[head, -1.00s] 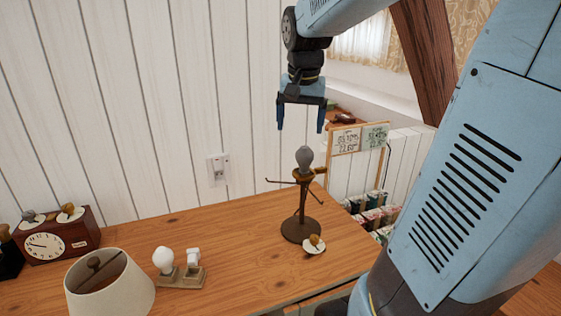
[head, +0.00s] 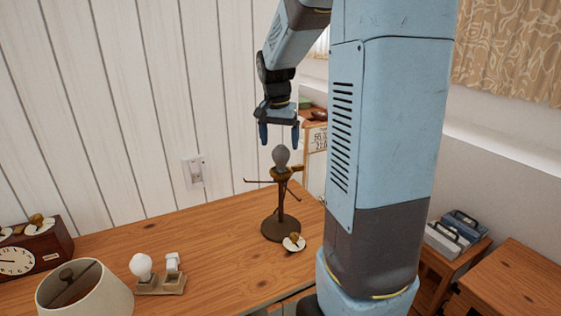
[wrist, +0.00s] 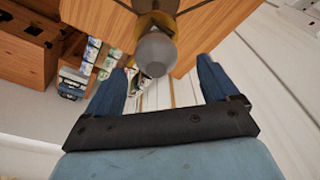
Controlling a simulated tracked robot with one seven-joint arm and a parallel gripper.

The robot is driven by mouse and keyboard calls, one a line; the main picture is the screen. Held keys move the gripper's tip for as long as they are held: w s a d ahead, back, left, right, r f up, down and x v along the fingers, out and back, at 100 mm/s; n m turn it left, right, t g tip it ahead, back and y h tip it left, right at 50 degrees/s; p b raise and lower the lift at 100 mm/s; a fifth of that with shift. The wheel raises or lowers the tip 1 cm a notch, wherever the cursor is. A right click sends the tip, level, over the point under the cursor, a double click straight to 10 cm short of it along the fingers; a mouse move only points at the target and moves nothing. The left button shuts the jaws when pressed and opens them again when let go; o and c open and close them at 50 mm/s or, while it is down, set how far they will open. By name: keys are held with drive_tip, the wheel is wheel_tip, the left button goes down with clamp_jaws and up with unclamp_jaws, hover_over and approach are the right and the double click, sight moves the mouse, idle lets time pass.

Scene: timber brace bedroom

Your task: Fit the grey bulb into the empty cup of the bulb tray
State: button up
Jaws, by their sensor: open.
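The grey bulb (head: 281,157) stands upright on top of a dark brown stand (head: 279,229) with side arms, near the desk's right end. My gripper (head: 279,136) is open and empty, just above the bulb and pointing down. In the wrist view the bulb (wrist: 156,54) shows ahead of the two open fingers (wrist: 165,72), not touching them. The bulb tray (head: 160,287) lies on the desk at the front left. It holds a round white bulb (head: 141,265) and a second white bulb (head: 172,262); whether a cup is empty is hard to tell.
A cream lampshade (head: 88,292) stands left of the tray. A wooden clock (head: 37,248) is at the far left. A small white disc with a brown knob (head: 294,243) lies by the stand's base. The desk (head: 215,245) is clear between tray and stand.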

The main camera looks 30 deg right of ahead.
sight(281, 157)
drive_tip(key=shift+d+f, duration=0.15)
drive_tip(key=shift+f, duration=1.45)
drive_tip(key=shift+d+f, duration=0.1)
drive_tip(key=shift+f, duration=1.45)
drive_tip(key=c, duration=1.1)
